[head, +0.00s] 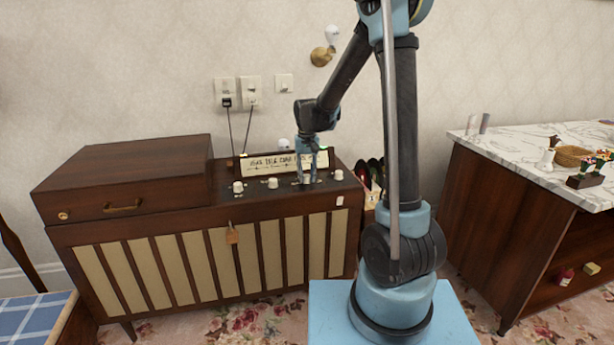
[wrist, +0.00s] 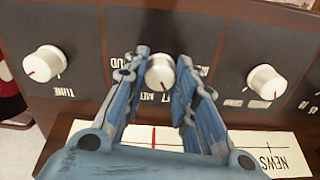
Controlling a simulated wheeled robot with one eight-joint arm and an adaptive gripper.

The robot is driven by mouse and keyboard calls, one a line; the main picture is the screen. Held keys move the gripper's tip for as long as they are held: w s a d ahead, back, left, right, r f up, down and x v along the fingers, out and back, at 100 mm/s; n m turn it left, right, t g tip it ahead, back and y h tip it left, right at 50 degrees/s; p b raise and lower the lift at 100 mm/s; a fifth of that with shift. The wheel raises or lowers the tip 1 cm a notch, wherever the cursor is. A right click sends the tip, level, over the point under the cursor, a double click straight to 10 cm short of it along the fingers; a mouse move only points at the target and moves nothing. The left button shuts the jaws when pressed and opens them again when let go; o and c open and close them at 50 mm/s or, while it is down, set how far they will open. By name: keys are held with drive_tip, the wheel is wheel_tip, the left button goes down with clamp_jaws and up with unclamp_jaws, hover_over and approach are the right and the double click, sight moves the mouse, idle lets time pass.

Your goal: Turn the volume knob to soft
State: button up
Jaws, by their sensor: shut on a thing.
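The console (head: 75,235) is a dark wooden cabinet with white knobs on a black strip along its top right. In the wrist view the middle white knob (wrist: 160,72) sits between my gripper's fingers (wrist: 158,78). Its red mark points toward the bottom of that view. Printed letters around it are partly hidden; "UD" shows at its upper left and "FT" below it. My gripper (head: 306,178) reaches down onto the strip in the head view, shut on this knob. The fingers hide part of the lettering.
A knob marked TUNE (wrist: 45,64) is left in the wrist view, and another knob (wrist: 266,82) is right. The lit dial panel (head: 270,164) stands behind the strip. A closed wooden lid (head: 125,170) is left. A marble-topped counter (head: 530,165) stands at right.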

sight(307, 175)
drive_tip(key=shift+w, duration=0.15)
drive_tip(key=o, duration=1.1)
wheel_tip(307, 175, up, 12)
drive_tip(key=shift+f, duration=0.1)
idle(0.4)
